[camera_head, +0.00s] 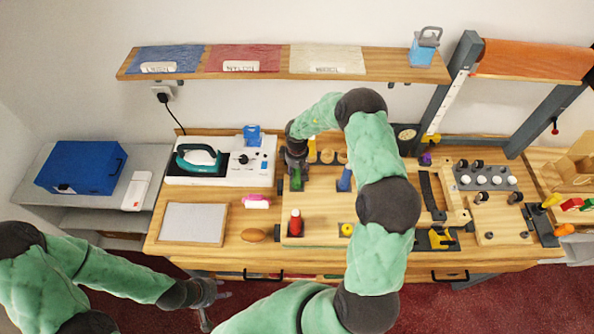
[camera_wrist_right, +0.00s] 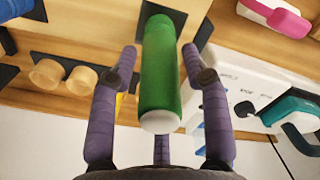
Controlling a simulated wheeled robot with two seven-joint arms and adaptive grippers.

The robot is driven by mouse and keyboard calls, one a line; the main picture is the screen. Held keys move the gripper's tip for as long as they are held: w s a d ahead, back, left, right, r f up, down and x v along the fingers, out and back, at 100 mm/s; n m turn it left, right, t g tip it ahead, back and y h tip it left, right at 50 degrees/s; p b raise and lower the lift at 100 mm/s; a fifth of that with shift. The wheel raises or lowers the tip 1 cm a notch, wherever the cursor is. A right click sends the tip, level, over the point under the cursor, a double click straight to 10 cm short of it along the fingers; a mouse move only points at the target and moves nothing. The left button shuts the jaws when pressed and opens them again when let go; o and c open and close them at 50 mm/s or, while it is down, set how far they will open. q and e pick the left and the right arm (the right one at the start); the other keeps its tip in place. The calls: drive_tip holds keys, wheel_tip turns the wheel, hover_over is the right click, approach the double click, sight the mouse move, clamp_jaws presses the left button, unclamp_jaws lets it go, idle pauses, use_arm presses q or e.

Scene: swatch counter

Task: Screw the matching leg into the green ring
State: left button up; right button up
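A green leg (camera_head: 296,183) stands upright at the upper left of a wooden board (camera_head: 318,206). In the right wrist view the green leg (camera_wrist_right: 160,75) points its white end towards the camera. My right gripper (camera_wrist_right: 160,58) is over it, with its fingers either side of the leg and small gaps showing; it is also in the head view (camera_head: 294,163). I cannot make out a separate green ring; the leg's base is partly hidden. A red leg (camera_head: 295,222), a blue leg (camera_head: 344,181) and a yellow piece (camera_head: 346,230) are on the board. My left gripper (camera_head: 208,297) hangs off the bench's front.
A white station with a teal iron (camera_head: 198,157) stands left of the board. A pink item (camera_head: 257,202) and a brown oval (camera_head: 253,235) lie between. Round wooden pieces (camera_wrist_right: 63,76) are behind the board. My right arm crosses the bench and hides its middle.

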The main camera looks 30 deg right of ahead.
drive_tip(key=shift+r+n+p, duration=0.1)
drive_tip(key=shift+n+p, duration=0.65)
drive_tip(key=shift+n, duration=0.25)
drive_tip(key=n+p, duration=0.1)
drive_tip(key=n, duration=0.2)
drive_tip(key=shift+p, duration=0.4)
drive_tip(key=n+p, duration=0.1)
drive_tip(key=n, duration=0.2)
drive_tip(key=shift+n, duration=0.4)
drive_tip(key=n+p, duration=0.2)
drive_tip(key=n, duration=0.2)
drive_tip(key=shift+n+p, duration=0.3)
drive_tip(key=shift+n, duration=0.8)
